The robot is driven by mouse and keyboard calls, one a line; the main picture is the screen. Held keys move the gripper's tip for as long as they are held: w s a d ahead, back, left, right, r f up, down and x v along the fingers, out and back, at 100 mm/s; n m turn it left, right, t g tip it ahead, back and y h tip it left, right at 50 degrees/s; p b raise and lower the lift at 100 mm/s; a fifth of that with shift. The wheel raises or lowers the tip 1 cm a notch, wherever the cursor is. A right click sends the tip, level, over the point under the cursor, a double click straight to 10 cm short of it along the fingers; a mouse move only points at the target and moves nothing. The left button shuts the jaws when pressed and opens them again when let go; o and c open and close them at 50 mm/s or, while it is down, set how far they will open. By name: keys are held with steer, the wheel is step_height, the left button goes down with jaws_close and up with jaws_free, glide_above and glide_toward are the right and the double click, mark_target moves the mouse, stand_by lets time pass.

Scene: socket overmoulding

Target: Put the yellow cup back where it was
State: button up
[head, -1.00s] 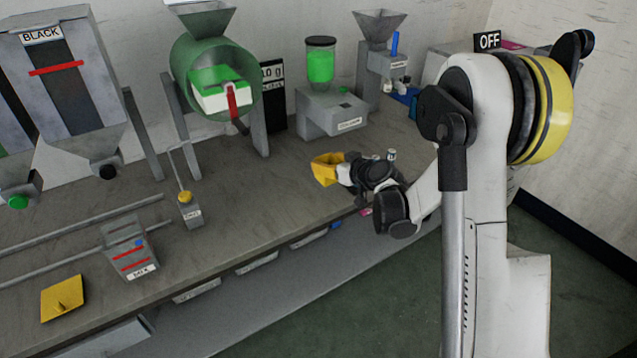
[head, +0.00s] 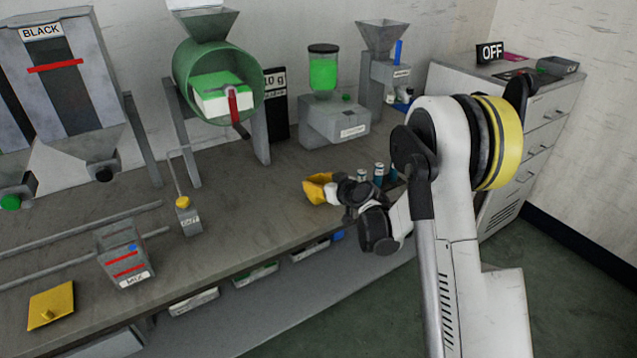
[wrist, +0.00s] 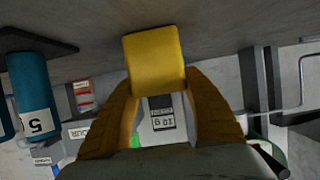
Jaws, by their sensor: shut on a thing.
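The yellow cup (wrist: 155,58) is between my gripper's two orange-yellow fingers in the wrist view, with a plain face toward the camera. My gripper (wrist: 158,88) is shut on it. In the head view the cup (head: 316,188) shows as a small yellow shape at the tip of my gripper, above the bench near its front edge, in front of the grey dispenser. Cup and fingers are hard to tell apart there. The bench surface fills the top of the wrist view. Whether the cup touches the bench I cannot tell.
Blue-labelled bottles (head: 378,173) stand close to the right of my gripper; one large blue bottle (wrist: 30,85) shows in the wrist view. The grey dispenser with a green jar (head: 335,120) stands behind. A yellow plate (head: 52,306) lies far left. The middle bench is clear.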

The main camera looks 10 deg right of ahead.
steer(key=o, duration=1.1)
steer(key=shift+o, duration=0.2)
steer(key=shift+s+d+r, duration=0.1)
steer(key=shift+s+r, duration=0.15)
steer(key=shift+r, duration=0.05)
steer(key=s+r+g+p, duration=0.1)
steer(key=s+r+p, duration=0.1)
steer(key=s+r, duration=0.5)
steer(key=s+r+g+p, duration=0.15)
steer(key=s+r, duration=0.35)
steer(key=s, duration=0.5)
steer(key=s+r+m+g+h, duration=0.1)
steer(key=s+r+h, duration=0.1)
steer(key=s, duration=1)
steer(key=s+r+m+g+h, duration=0.2)
steer(key=s, duration=1)
steer(key=shift+s+m+p, duration=0.3)
steer(key=shift+p, duration=0.15)
steer(key=shift+g, duration=0.25)
